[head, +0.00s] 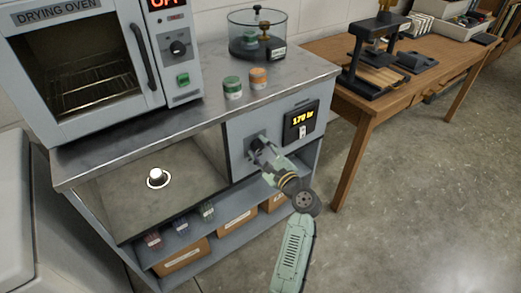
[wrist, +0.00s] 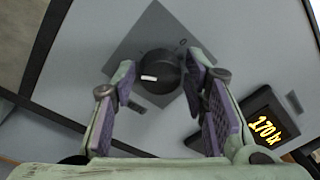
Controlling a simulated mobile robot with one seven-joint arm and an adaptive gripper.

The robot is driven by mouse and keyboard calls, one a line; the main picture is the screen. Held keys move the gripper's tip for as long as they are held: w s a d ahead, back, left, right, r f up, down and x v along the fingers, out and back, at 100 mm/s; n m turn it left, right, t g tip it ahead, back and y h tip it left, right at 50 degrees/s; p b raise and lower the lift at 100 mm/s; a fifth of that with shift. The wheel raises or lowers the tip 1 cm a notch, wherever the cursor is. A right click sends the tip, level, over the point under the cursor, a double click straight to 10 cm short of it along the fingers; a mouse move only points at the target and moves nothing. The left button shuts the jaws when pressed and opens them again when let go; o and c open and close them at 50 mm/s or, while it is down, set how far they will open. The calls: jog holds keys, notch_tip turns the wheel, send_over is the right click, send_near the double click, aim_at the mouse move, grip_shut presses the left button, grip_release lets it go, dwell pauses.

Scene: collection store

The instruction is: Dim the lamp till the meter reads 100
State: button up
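The lamp (head: 156,175) is a lit white bulb in a round holder inside the open bay of the grey bench. The meter (head: 300,122) is a black box on the bench front with yellow digits; in the wrist view the meter (wrist: 268,128) reads 170 lx. The dimmer is a round black knob (wrist: 158,72) with a white mark that points left, on a grey square plate. My gripper (wrist: 160,68) is open, with one purple-padded finger on each side of the knob. Narrow gaps seem to show; contact is hard to judge. In the head view my gripper (head: 260,148) hides most of the knob.
A drying oven (head: 85,70), a glass desiccator (head: 257,38) and green (head: 232,88) and orange (head: 258,78) containers stand on the bench top. Boxes (head: 180,256) sit on the lower shelf. A wooden table (head: 345,125) stands right; the floor (head: 420,200) before it is clear.

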jog(key=c, duration=0.8)
jog(key=shift+f+n+b, duration=0.1)
jog(key=shift+n+b, duration=0.2)
jog(key=shift+b, duration=0.1)
jog(key=n+b, duration=0.2)
jog(key=b, duration=0.1)
jog(key=shift+f+n, duration=0.25)
jog(key=shift+n, duration=0.05)
jog(key=n+b, duration=0.5)
jog(key=b, duration=0.1)
jog(key=shift+f+n+y, duration=0.1)
jog(key=shift+n+y, duration=0.2)
jog(key=n+b, duration=0.6)
jog(key=b, duration=0.1)
jog(key=shift+n+y, duration=0.3)
jog(key=shift+n, duration=0.1)
jog(key=n+b, duration=0.4)
jog(key=b, duration=0.1)
jog(key=shift+d+r+n+y, duration=0.1)
jog(key=shift+r+n+y, duration=0.1)
jog(key=shift+n+y, duration=0.15)
jog(key=shift+n, duration=0.25)
